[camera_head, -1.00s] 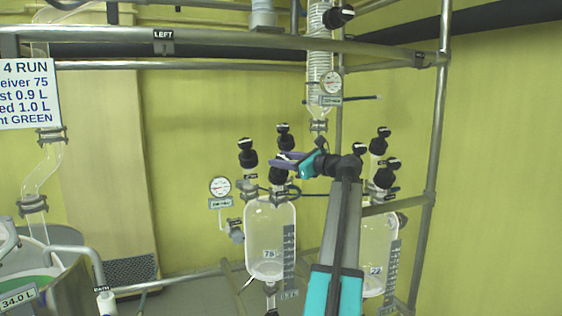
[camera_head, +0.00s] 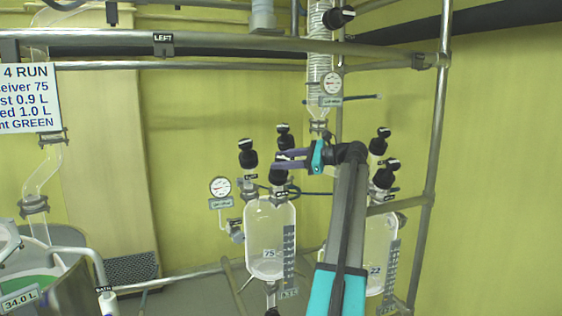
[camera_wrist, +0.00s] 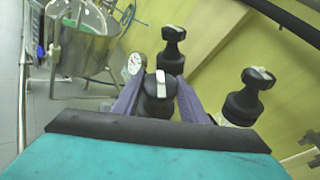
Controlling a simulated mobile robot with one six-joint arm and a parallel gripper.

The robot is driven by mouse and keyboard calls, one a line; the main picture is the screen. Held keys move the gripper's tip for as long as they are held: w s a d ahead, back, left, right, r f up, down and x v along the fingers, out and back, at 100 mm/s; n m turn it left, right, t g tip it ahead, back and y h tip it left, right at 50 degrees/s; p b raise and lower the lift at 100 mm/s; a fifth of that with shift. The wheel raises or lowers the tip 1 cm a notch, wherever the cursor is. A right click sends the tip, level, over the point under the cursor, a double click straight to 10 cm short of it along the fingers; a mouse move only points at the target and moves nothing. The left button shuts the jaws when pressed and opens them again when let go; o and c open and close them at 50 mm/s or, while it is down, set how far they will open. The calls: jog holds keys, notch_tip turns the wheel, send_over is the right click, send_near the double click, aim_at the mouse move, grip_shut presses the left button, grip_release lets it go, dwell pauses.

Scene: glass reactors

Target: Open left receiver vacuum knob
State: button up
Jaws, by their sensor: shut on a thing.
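The left receiver (camera_head: 270,237) is a clear glass vessel marked 75 with several black knobs on top. My gripper (camera_head: 277,160) has purple fingers and reaches in from the right to the front black knob (camera_head: 279,175). In the wrist view, the fingers lie on both sides of this knob (camera_wrist: 158,88), which has a white bar on its top, and are shut on it. Another black knob (camera_head: 248,152) stands to the left and one (camera_head: 283,136) stands behind. In the wrist view, these two knobs (camera_wrist: 172,50) (camera_wrist: 249,95) are free of the fingers. Which knob is labelled vacuum cannot be read.
A round gauge (camera_head: 220,186) hangs left of the left receiver. The right receiver (camera_head: 378,252), with its own black knobs (camera_head: 385,175), stands behind my arm. A metal rail (camera_head: 200,44) crosses above, and a glass coil column (camera_head: 319,70) hangs over the receivers.

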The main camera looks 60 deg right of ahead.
aim_at(287, 159)
jog(key=shift+w+r, duration=0.1)
jog(key=shift+r, duration=0.1)
jog(key=o, duration=1.1)
jog(key=shift+f, duration=0.1)
jog(key=shift+c, duration=0.2)
jog(key=shift+f, duration=0.1)
jog(key=shift+b+v, duration=0.35)
jog(key=shift+v, duration=0.4)
jog(key=shift+b+v, duration=0.75)
jog(key=shift+v, duration=2.35)
jog(key=shift+w, duration=0.1)
